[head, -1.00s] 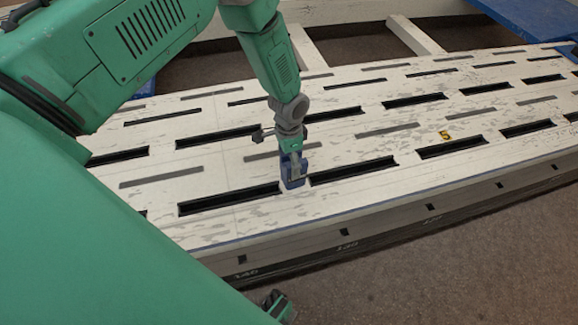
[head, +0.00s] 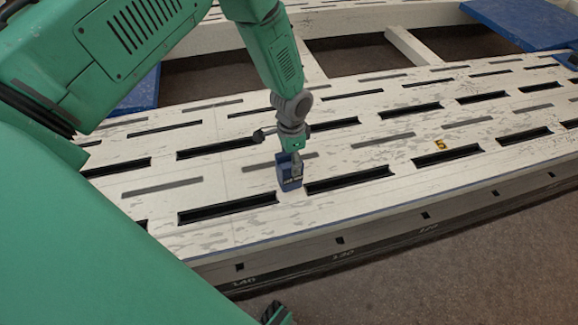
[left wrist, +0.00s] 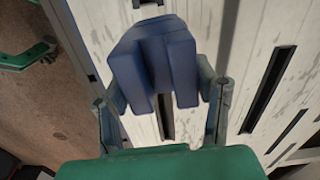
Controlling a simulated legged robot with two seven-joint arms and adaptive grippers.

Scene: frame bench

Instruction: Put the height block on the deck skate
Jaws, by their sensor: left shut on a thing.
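A blue block (head: 289,174), which I take for the height block, is over the pale slotted deck, between two dark slots of the front row. In the left wrist view the blue block (left wrist: 155,60) has a notched underside and sits between my gripper's fingers. My left gripper (head: 291,160) points down from above and is shut on it. I cannot tell whether the block touches the deck. No deck skate can be made out for certain; it may be hidden. Part of my right gripper (head: 277,314) shows at the bottom edge, its fingers unclear.
The slotted deck (head: 235,195) runs across the view, with a yellow number tag (head: 440,145) to the right. Blue panels (head: 525,22) and white beams (head: 412,45) lie behind it. Brown floor (head: 480,265) lies in front.

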